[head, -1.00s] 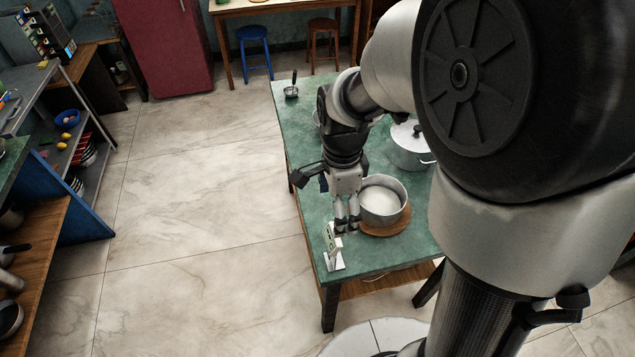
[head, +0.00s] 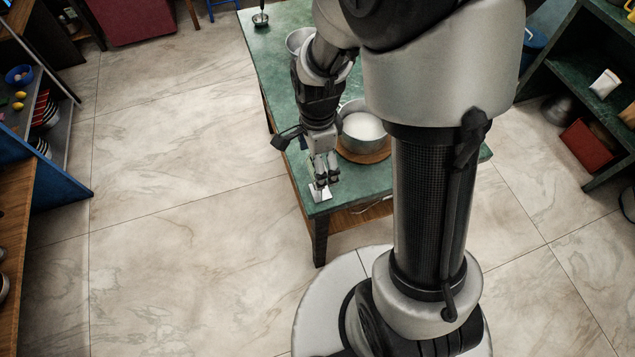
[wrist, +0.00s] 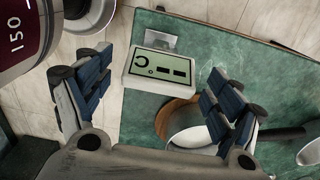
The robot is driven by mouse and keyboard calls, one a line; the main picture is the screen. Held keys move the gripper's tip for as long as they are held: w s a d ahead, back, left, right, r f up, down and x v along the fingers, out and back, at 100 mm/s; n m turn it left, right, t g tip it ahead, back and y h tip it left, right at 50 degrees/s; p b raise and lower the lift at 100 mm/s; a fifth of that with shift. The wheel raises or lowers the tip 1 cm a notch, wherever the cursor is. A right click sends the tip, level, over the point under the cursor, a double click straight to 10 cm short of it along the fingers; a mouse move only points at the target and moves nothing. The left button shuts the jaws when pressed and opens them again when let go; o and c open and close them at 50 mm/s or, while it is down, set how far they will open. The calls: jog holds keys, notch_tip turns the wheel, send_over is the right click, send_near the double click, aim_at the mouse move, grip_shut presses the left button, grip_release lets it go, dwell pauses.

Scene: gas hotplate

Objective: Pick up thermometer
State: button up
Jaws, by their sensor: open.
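The thermometer is a small white device with a display of dark symbols. In the wrist view the thermometer (wrist: 132,80) lies ahead, between my two open fingers and a little beyond them, near the table edge. Its white stand or base shows behind it. In the head view the white base (head: 319,194) sits at the near left corner of the green table, and my gripper (head: 327,176) hangs just above it, hiding most of the device. My gripper is open and holds nothing. I cannot tell the exact gap between fingers and thermometer.
A metal pot (head: 362,133) stands on a round wooden board (head: 368,158) close to the right of my gripper. Another pot (head: 297,40) and a ladle (head: 260,18) are farther back on the green table (head: 360,190). Open floor (head: 190,200) lies to the left.

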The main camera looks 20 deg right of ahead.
jog(key=c, duration=1.2)
jog(key=shift+o, duration=0.2)
jog(key=shift+r, duration=0.2)
notch_tip(320, 180, up, 25)
jog(key=p, duration=1.1)
jog(key=shift+f, duration=0.2)
